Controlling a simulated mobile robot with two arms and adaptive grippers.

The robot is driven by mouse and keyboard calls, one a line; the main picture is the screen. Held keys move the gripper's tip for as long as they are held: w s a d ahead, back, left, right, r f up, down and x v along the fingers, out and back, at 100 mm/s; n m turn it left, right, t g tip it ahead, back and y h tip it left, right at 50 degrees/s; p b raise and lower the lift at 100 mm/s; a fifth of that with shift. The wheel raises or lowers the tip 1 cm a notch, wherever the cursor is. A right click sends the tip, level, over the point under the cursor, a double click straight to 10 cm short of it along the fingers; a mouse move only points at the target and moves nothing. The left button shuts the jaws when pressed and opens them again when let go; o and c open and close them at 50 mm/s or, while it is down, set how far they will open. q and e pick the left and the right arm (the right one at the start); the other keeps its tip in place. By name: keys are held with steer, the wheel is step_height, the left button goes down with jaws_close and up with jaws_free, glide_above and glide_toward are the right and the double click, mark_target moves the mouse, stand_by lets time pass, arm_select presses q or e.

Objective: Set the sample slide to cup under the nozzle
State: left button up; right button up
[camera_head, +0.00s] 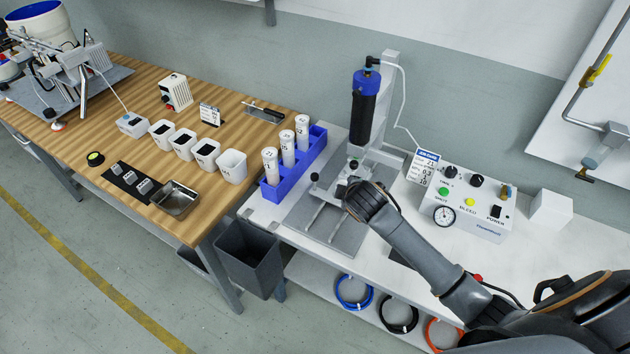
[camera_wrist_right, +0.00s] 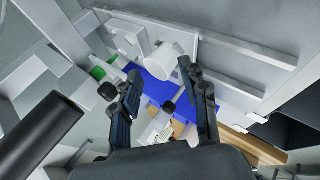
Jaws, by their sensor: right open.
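The dispenser (camera_head: 363,108), a dark upright barrel with a blue cap, stands on a grey gantry. Its lower nozzle end is not clearly visible. Below it lies a grey base plate (camera_head: 300,212) with metal rails. My right gripper (camera_head: 350,195) is low over this plate, largely hidden by its wrist. In the right wrist view my right gripper (camera_wrist_right: 155,90) has its dark fingers apart. A white cylinder (camera_wrist_right: 163,60) shows beyond the fingers. I cannot clearly make out the slide itself. My left gripper is not in view.
A blue rack (camera_head: 313,160) with white tubes stands left of the gantry. A control box (camera_head: 475,205) with buttons and a gauge is at right. White cups (camera_head: 232,166) and a metal tray (camera_head: 174,199) are on the wooden table. A dark bin (camera_head: 248,258) hangs below.

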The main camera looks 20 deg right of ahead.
steer(key=n+t+h, duration=0.1)
steer(key=s+d+n+t+b, duration=0.1)
steer(key=n, duration=0.1)
steer(key=d+n+t+h+b, duration=0.1)
steer(key=shift+s+d+r+t+h, duration=0.1)
steer(key=shift+s+d+t+h, duration=0.15)
steer(key=shift+s+t+h, duration=0.1)
steer(key=r+n+t+b, duration=0.1)
steer(key=n+t+b, duration=0.15)
steer(key=n, duration=0.35)
steer(key=n+t+y+b, duration=0.3)
steer(key=n+y, duration=0.3)
steer(key=n, duration=0.8)
glide_toward(316, 181)
steer(key=shift+s+d+r, duration=0.1)
steer(key=shift+s+d, duration=0.2)
steer(key=shift+s, duration=0.3)
steer(key=shift+s+d, duration=0.25)
steer(key=shift+s, duration=0.35)
steer(key=shift+s+a+f+n, duration=0.1)
steer(key=shift+a+f+n, duration=0.15)
steer(key=shift+n, duration=0.45)
steer(key=shift+a, duration=0.15)
steer(key=shift+w, duration=0.45)
steer(key=w, duration=1.3)
steer(key=shift+a, duration=0.2)
